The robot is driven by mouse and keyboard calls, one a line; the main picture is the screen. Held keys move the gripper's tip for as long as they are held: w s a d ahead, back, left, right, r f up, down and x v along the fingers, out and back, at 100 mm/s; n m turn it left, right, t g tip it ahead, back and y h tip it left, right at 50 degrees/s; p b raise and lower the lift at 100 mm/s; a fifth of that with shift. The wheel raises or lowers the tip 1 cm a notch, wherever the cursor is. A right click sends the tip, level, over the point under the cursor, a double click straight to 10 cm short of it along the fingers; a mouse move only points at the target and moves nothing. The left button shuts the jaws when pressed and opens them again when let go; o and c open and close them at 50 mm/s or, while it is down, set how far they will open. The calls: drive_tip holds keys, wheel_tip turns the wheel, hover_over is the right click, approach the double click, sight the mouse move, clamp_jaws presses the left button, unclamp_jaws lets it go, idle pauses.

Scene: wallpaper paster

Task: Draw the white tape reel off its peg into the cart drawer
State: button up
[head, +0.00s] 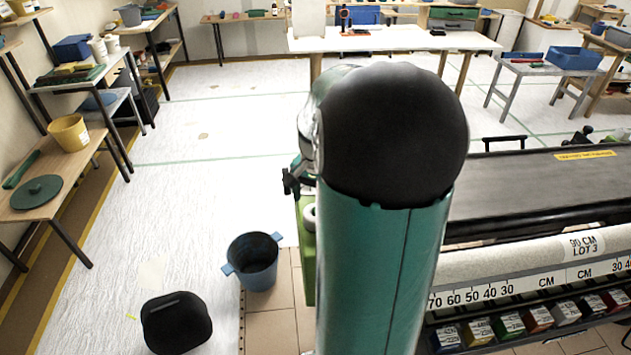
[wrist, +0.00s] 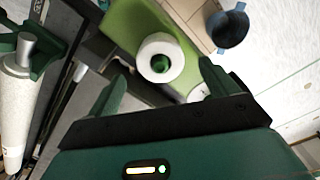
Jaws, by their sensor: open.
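The white tape reel (wrist: 149,47) sits on a green peg (wrist: 160,64) against the green side panel (wrist: 125,18) in the wrist view. My gripper (wrist: 163,62) is open, with one dark green finger on each side of the reel in the picture; I cannot tell how far off the reel is. In the head view only a sliver of the reel (head: 309,216) shows beside the green panel (head: 308,262), the rest hidden by my arm. I cannot make out the cart drawer in either view.
Floor at the left middle is mostly clear.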

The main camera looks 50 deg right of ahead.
sight(309, 221)
drive_tip(key=shift+f, duration=2.65)
drive_tip(key=c, duration=1.1)
drive_tip(key=shift+r, duration=0.15)
drive_tip(key=shift+c, duration=0.4)
